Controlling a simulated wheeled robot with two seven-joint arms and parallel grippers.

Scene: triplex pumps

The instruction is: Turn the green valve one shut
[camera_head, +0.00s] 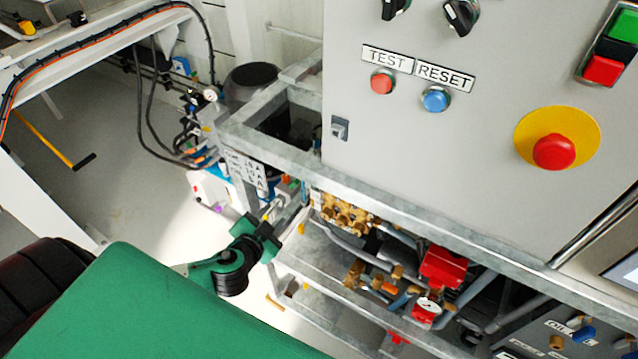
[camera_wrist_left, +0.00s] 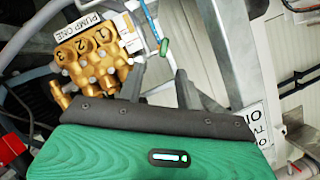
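A small green valve handle (camera_wrist_left: 164,47) shows in the left wrist view, at the end of a light rod, just right of the brass pump block (camera_wrist_left: 92,57) labelled "PUMP ONE". The handle appears beyond the gripper, not held. My right gripper is in neither view.
A grey control panel (camera_head: 430,130) with an emergency stop button (camera_head: 554,151) stands above the pumps. A metal frame rail (camera_head: 400,205) runs below it. Red-topped fittings (camera_head: 441,266) and pipes fill the shelf at right. Open floor (camera_head: 120,190) lies at left.

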